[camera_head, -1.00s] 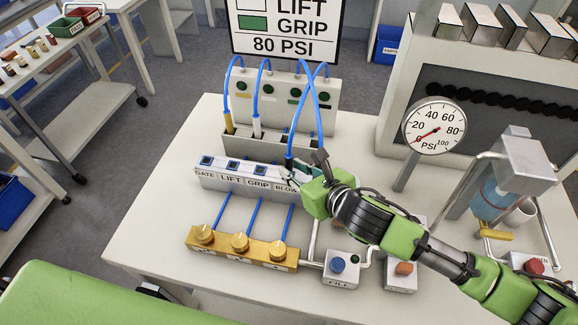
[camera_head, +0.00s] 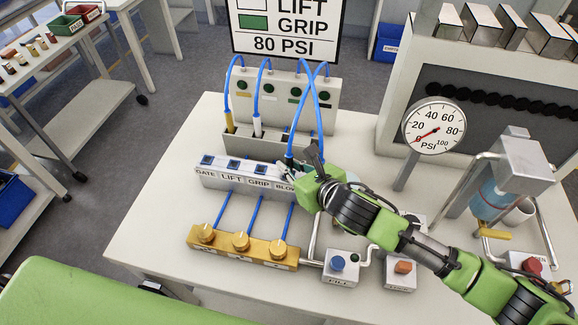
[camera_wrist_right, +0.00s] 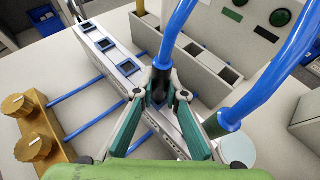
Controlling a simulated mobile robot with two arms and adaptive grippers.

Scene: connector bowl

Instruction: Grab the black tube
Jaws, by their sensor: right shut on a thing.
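The black tube is a blue hose with a black end (camera_wrist_right: 160,84), seen in the right wrist view. My right gripper (camera_wrist_right: 158,98) is shut on that black end, a finger on each side. The hose rises from it. In the head view my right gripper (camera_head: 300,170) is at the BLOW end of the white port block (camera_head: 232,181), and it hides the black end. Whether the end touches the block or the rack behind it, I cannot tell. My left gripper is not in view.
Behind the block is a grey rack (camera_head: 262,149) with a yellow-ended hose (camera_head: 230,123) and a white-ended hose (camera_head: 257,128). A brass valve bar (camera_head: 242,247) and button boxes (camera_head: 341,268) stand in front. The pressure gauge (camera_head: 434,127) stands right. The table's left side is bare.

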